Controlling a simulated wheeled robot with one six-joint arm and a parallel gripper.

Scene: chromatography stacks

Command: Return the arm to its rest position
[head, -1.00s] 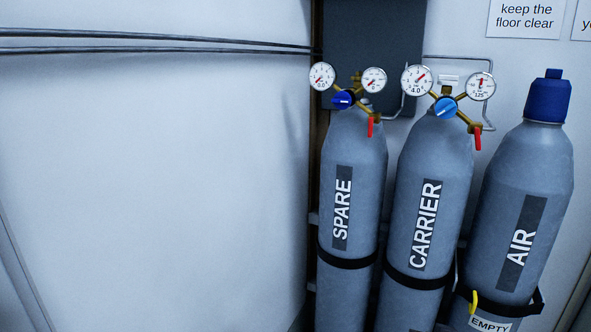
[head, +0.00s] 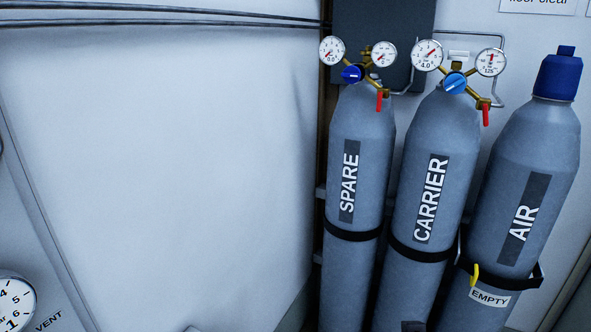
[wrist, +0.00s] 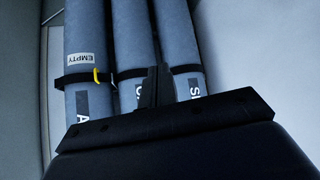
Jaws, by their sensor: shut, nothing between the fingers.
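My gripper (wrist: 158,74) shows in the wrist view as two dark fingers close together, shut and empty. They stand in front of the middle and right-hand cylinders as that view shows them. I cannot tell how far the fingertips are from the cylinders. My gripper is not clearly seen in the head view, so the arm's overall pose is hidden there.
Three grey cylinders stand strapped at the wall: SPARE (head: 355,215), CARRIER (head: 430,205) and AIR (head: 520,205). SPARE and CARRIER carry regulators with gauges; AIR has a blue cap (head: 558,76) and an EMPTY tag (head: 489,298). A VENT gauge (head: 14,303) is lower left.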

